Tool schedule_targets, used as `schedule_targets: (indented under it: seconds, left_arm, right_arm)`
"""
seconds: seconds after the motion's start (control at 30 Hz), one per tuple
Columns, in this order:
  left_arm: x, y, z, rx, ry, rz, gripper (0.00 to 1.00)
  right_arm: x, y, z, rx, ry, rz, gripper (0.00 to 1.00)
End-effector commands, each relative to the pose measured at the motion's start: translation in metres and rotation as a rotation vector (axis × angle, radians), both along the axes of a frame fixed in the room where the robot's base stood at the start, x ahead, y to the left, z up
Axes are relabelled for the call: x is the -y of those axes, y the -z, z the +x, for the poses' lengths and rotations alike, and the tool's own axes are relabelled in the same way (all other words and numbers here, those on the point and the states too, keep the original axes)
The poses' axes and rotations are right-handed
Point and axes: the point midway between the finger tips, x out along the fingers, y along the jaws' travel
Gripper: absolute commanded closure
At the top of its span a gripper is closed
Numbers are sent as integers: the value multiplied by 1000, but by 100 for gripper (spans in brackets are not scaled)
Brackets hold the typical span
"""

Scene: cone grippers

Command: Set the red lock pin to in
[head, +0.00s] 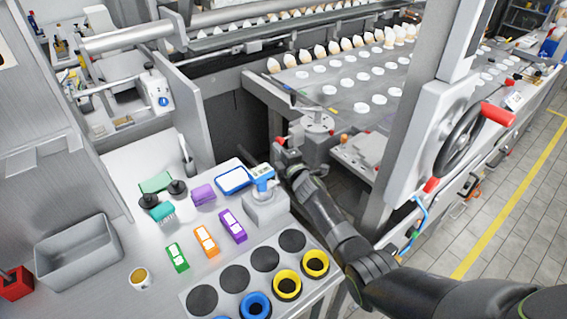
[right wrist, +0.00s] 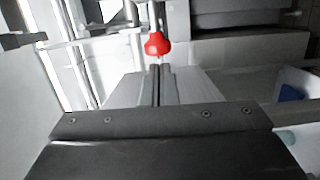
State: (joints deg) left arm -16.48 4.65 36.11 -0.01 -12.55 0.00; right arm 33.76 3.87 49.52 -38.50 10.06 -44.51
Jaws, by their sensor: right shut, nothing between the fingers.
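In the right wrist view the red lock pin's knob (right wrist: 157,43) is a rounded red cap on a pale rod, just beyond my right gripper's fingertips (right wrist: 160,70). The fingers are shut together with nothing between them. They point at the knob's underside; I cannot tell whether they touch it. In the head view my right gripper (head: 283,160) is at the machine's near corner, beside a small red spot (head: 279,141) that looks like the same knob. The pin's shaft and seat are mostly hidden. My left gripper is in neither view.
A handwheel with a red grip (head: 498,114) is on the upright panel at right. The bench at left holds a grey bin (head: 80,252), coloured blocks and a plate with round holes and yellow cups (head: 315,263). A conveyor with several cones (head: 345,43) runs behind.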

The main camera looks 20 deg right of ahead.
Motion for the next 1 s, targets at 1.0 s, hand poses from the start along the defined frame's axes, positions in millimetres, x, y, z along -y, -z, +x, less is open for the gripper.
schedule_targets:
  seconds: [1.0]
  left_arm:
    - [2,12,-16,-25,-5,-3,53]
  right_arm:
    - [28,-1,20,-1,3,-1,100]
